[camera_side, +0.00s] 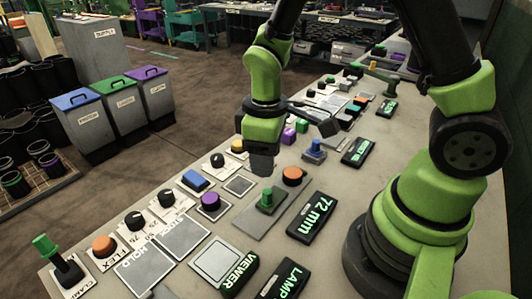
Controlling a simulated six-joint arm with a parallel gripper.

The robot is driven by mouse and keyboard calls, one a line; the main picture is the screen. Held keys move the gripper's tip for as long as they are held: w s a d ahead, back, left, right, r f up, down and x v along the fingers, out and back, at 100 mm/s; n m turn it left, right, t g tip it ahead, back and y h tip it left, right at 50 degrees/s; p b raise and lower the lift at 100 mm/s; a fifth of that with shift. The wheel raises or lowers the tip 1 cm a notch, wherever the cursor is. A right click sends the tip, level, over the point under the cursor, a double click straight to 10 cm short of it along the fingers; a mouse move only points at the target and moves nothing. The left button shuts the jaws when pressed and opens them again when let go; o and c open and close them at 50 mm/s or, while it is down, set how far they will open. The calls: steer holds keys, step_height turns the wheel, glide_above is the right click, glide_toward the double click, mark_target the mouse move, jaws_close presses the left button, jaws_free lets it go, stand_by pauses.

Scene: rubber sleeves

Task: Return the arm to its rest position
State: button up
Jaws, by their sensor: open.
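My green arm reaches in from the top right and bends down over the workbench (320,240). My gripper (262,165) points down above the bench, near its middle. It is dark grey and small here, and its fingers are hard to make out separately. I see nothing held in it. I cannot tell the exact gap between my gripper and the bench.
A sign reading 72 mm (311,217) and a VIEWER pad (215,262) lie nearer the camera. A green-topped lever (62,262) stands at the left end. A blue knob (315,149) and several small parts crowd the far bench. Lidded bins (118,110) stand on the floor at left.

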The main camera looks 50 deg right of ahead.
steer(key=shift+r, duration=0.1)
steer(key=s+r+m+t+y, duration=0.1)
steer(key=s+r+m+t, duration=0.2)
steer(key=r, duration=0.6)
steer(key=s+r+m+t+y, duration=0.1)
steer(key=s+r+m+t, duration=0.3)
steer(key=s+r, duration=0.4)
steer(key=shift+r+m, duration=0.8)
steer(key=shift+r, duration=0.05)
steer(key=shift+s+d, duration=0.1)
stand_by(0.5)
